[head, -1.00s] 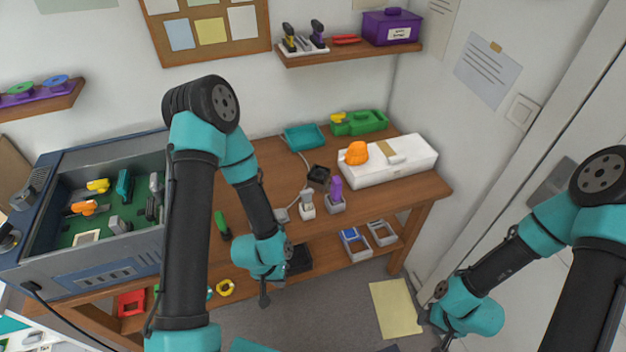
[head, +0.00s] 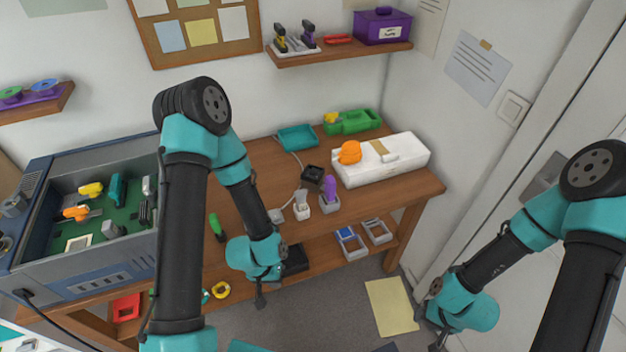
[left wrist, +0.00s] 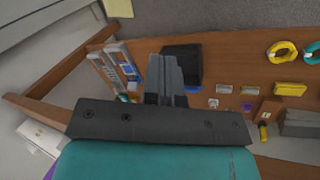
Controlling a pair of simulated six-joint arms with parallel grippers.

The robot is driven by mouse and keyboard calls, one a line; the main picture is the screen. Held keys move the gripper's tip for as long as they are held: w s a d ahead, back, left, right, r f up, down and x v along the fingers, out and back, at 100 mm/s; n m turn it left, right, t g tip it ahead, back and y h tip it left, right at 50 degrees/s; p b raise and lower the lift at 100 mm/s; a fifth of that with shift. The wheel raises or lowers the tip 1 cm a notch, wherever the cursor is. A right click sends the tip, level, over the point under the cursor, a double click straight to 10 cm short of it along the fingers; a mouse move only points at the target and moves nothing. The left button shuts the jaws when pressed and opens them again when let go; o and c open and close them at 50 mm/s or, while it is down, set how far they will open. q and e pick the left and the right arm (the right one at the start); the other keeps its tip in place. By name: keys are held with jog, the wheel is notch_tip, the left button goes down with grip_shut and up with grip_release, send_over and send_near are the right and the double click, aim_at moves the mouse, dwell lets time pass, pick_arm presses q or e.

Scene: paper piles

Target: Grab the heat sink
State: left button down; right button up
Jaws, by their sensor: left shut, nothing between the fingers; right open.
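I cannot tell for certain which part is the heat sink. Small grey blocks lie in the open blue-grey case (head: 75,279); one grey block (head: 110,229) is near its front right, and another (head: 148,187) is at its right wall, partly behind my left arm. My left gripper (head: 260,302) hangs in front of the workbench, to the right of the case, shut and empty. Its closed fingers also show in the left wrist view (left wrist: 165,78). My right gripper (head: 436,343) is open and empty, low at the right near the door.
The wooden workbench (head: 390,189) carries a white box (head: 390,163), a green tool case (head: 355,122), a teal tray (head: 297,137) and a black square part (head: 313,174). Its lower shelf holds grey trays (head: 377,231) and a black box (left wrist: 183,62). A yellow sheet (head: 391,305) lies on open floor.

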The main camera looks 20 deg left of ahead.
pick_arm(q)
jog(key=c, duration=1.9)
grip_release()
jog(key=o, duration=1.9)
